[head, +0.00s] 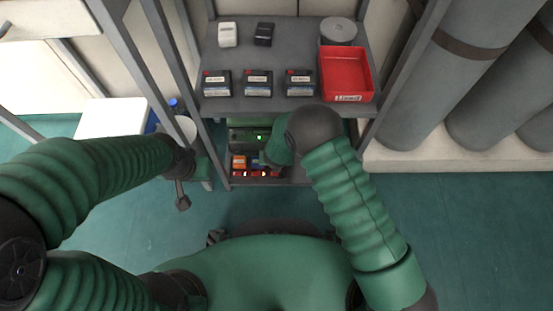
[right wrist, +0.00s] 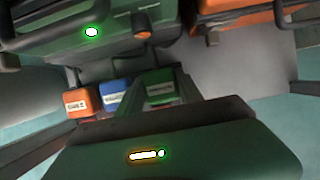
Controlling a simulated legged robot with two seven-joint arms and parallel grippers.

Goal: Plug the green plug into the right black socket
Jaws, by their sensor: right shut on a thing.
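The green plug (right wrist: 158,90) shows in the right wrist view, beside a blue plug (right wrist: 114,95) and an orange plug (right wrist: 78,103). My right gripper (right wrist: 160,108) is shut on the green plug; its own housing hides much of the grip. In the head view my right arm reaches into the lower shelf and hides the gripper and the green plug. The black sockets cannot be made out clearly; small red lights show low on that shelf. My left gripper (head: 182,199) hangs left of the rack, away from the plugs, and its jaw opening cannot be made out.
A green unit with a green light (right wrist: 91,32) hangs close above the plugs. An orange unit (right wrist: 240,15) is beside it. The upper shelf (head: 285,55) bears black boxes (head: 257,83), a red bin (head: 346,75) and a grey round can (head: 338,30). Rack posts flank the shelves.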

